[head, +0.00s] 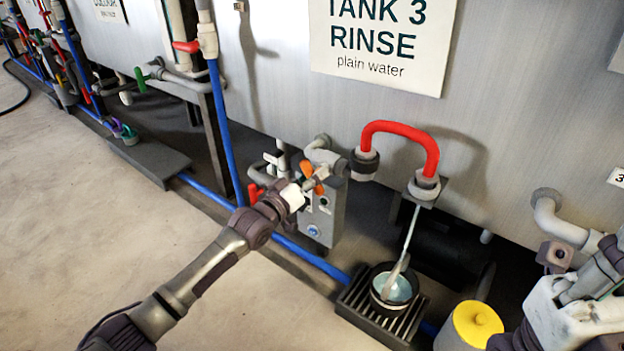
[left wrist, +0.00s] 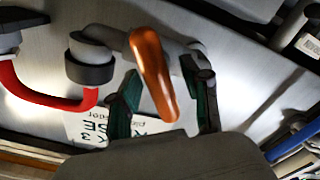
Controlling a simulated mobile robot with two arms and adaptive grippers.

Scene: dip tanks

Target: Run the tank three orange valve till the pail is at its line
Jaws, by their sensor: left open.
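The orange valve handle (head: 320,178) is on the pipework below the tank 3 sign. In the left wrist view the orange handle (left wrist: 152,72) lies between the spread fingers of my left gripper (left wrist: 163,103). In the head view my left gripper (head: 303,187) is at the valve, open. A stream runs from the outlet under the red hose (head: 400,129) into the pail (head: 376,291), which stands on a slatted stand and holds pale blue liquid. I cannot make out a line in the pail. Part of my right arm shows at the lower right; its fingers are not clear.
The tank 3 sign (head: 381,38) is on the metal tank wall. A grey box (head: 322,218) stands below the valve. A yellow-topped container (head: 474,323) stands right of the pail. A blue pipe (head: 308,257) runs along the floor.

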